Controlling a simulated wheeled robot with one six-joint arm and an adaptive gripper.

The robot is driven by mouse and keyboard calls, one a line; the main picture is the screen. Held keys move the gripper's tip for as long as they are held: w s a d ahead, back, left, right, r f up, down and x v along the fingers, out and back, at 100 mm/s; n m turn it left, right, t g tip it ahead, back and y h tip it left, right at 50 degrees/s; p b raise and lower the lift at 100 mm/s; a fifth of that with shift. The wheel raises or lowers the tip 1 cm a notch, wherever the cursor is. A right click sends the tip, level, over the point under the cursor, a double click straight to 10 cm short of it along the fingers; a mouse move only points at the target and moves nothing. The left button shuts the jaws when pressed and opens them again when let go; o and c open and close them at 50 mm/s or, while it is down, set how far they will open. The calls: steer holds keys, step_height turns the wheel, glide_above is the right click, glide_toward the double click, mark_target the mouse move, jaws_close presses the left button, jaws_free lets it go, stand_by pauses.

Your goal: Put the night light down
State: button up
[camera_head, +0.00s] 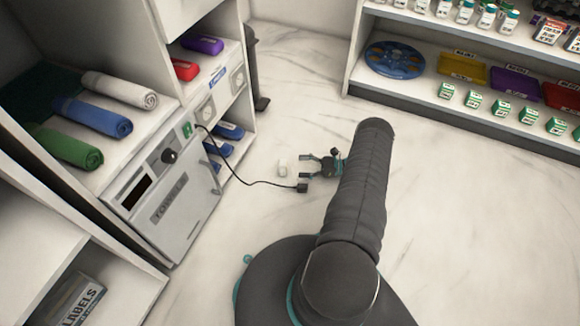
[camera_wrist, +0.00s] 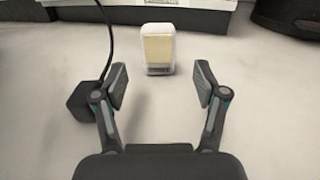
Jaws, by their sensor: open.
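The night light (camera_wrist: 158,48) is a small white block with a cream-yellow front. In the wrist view it stands upright on the pale floor, beyond my open fingertips and apart from them. In the head view the night light (camera_head: 283,167) is a small white shape just left of my gripper (camera_head: 306,167). In the wrist view my gripper (camera_wrist: 161,85) is open, with nothing between its two fingers.
A black plug block (camera_wrist: 88,99) lies on the floor beside the left finger; its cord runs to the towel cabinet (camera_head: 170,205). Shelves (camera_head: 500,105) with boxes and trays stand at the upper right. The marble floor (camera_head: 460,210) at right is clear.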

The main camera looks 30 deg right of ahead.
steer(key=v, duration=0.4)
steer(key=shift+s+d+r, duration=0.15)
steer(key=shift+d+r, duration=0.05)
steer(key=shift+d, duration=0.1)
steer(key=w+a+r+n+g+h, duration=0.1)
steer(key=w+a+r+n+g, duration=0.15)
steer(key=r, duration=0.65)
steer(key=w+a+r+n+g+h, duration=0.2)
steer(key=a+r+n+g, duration=0.15)
steer(key=r, duration=0.55)
steer(key=w+a+r+n+g+h, duration=0.1)
steer(key=w+a+r+n+g, duration=0.15)
steer(key=r, duration=0.65)
steer(key=s+a+r+n+h, duration=0.35)
steer(key=a+r, duration=0.25)
steer(key=r, duration=0.4)
steer(key=s+a+r+n+h, duration=0.55)
steer(key=s+a+r, duration=0.35)
steer(key=s+r, duration=0.3)
steer(key=s+a+r+n+t+h, duration=0.1)
steer(key=s+a+r+n+t, duration=0.1)
steer(key=s, duration=0.5)
steer(key=s+a+r+n+t+h, duration=0.1)
steer(key=s+a+r+n+t, duration=0.1)
steer(key=s, duration=0.4)
steer(key=shift+s+r+n+t+h, duration=0.35)
steer(key=shift+r+n+t, duration=0.3)
steer(key=shift+n, duration=0.6)
